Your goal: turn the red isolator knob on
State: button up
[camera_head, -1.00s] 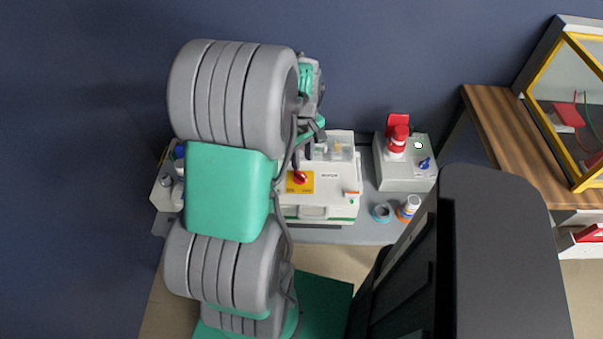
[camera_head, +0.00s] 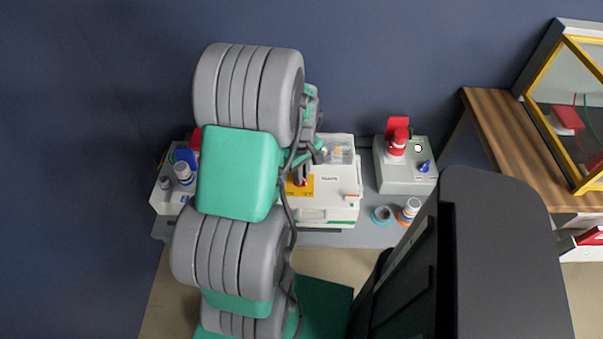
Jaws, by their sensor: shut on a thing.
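The red isolator knob (camera_head: 300,182) sits on a yellow plate (camera_head: 303,193) on the front of a white box (camera_head: 337,187). It is mostly covered by my gripper (camera_head: 301,177), whose fingers come down over it from above and behind. The gripper is small in this view and is shut on the knob. The knob's exact angle is hidden by the fingers. My arm covers the left part of the white box.
A grey box with a red plug (camera_head: 397,144) and a blue switch (camera_head: 424,166) stands to the right. A wooden table (camera_head: 518,153) stands at far right.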

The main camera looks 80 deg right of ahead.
grip_shut()
jog(key=shift+m, duration=0.5)
jog(key=m, duration=0.2)
jog(key=shift+m+p, duration=0.3)
jog(key=shift+m, duration=0.1)
jog(key=m, duration=0.5)
jog(key=shift+w+a, duration=0.1)
jog(key=shift+w, duration=0.1)
jog(key=m+p, duration=0.1)
jog(key=m, duration=0.4)
jog(key=shift+w, duration=0.1)
jog(key=m, duration=0.4)
jog(key=shift+w, duration=0.1)
